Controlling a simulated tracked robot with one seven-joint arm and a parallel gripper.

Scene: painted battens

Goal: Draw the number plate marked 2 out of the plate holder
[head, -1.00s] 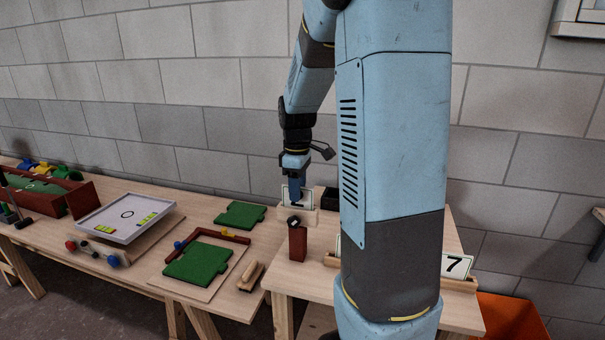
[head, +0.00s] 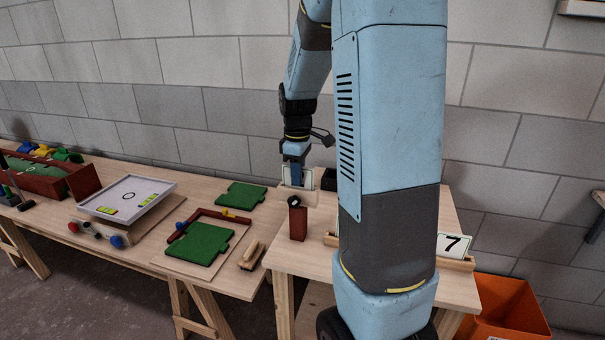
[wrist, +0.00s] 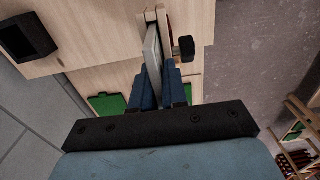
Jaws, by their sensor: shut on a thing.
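A pale number plate (head: 309,178) stands upright at the wooden plate holder (head: 312,197), near the back of the right-hand table. My gripper (head: 296,181) comes down from above and is shut on this plate; its fingers cover most of the face, so I cannot read the number. In the wrist view the plate (wrist: 153,45) is edge-on between my two blue fingers (wrist: 160,80), its far end at the pale wooden holder (wrist: 163,20). I see no clear gap between plate and holder.
Another plate marked 7 (head: 455,244) stands in a wooden holder at right. My arm hides the table between.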

